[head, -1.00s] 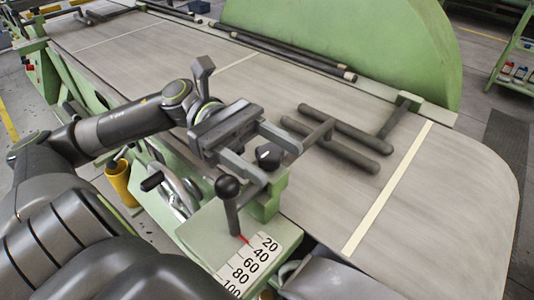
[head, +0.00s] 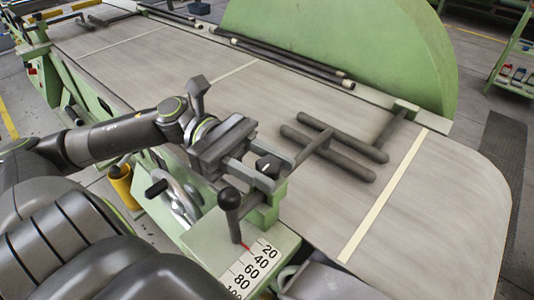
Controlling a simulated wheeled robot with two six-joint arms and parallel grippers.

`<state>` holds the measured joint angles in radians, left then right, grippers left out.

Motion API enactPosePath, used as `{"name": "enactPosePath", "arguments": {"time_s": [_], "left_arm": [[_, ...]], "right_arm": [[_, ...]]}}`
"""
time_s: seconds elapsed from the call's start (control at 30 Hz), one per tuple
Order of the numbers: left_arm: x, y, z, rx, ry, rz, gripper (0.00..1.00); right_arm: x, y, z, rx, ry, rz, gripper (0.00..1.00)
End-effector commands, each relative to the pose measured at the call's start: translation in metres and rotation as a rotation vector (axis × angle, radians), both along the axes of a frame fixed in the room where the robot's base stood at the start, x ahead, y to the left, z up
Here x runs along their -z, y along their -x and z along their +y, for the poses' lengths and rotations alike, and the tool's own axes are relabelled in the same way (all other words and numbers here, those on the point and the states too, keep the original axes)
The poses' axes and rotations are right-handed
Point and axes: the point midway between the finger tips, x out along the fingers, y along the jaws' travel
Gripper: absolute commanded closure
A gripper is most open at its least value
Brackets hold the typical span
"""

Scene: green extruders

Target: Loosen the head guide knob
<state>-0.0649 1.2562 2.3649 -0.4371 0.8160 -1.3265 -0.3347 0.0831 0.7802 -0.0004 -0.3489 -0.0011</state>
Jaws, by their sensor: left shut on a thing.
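The head guide knob (head: 266,169) is small and black with a white mark, on a green block (head: 268,207) at the table's near edge. My left gripper (head: 269,171) reaches over it from the left and is shut on it, with a finger on each side. The fingers hide part of the knob. My right gripper is not in view.
A black ball-topped lever (head: 230,204) stands just in front of the knob, beside a white number scale (head: 252,272). Dark guide bars (head: 328,153) lie over the grey table (head: 455,200) to the right. A yellow cup-like holder (head: 122,184) is at left.

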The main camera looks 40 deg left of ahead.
Motion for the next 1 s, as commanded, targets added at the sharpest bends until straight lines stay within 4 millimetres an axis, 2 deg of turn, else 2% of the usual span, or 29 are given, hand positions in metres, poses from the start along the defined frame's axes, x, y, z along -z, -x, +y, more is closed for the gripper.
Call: {"name": "enactPosePath", "arguments": {"time_s": [0.03, 0.3, 0.5, 1.0], "left_arm": [[-0.006, 0.001, 0.0, -0.025, -0.001, 0.007, 0.88], [-0.006, 0.002, 0.0, -0.188, 0.001, 0.005, 0.88], [-0.003, 0.002, 0.0, -0.304, 0.002, 0.003, 0.88], [0.0, 0.002, 0.0, -0.426, 0.001, -0.001, 0.88]], "right_arm": [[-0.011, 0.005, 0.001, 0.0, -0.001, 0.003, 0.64], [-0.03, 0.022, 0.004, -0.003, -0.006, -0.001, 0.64], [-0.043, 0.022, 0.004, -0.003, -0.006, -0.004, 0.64], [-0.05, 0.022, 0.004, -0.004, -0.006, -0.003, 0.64]]}}
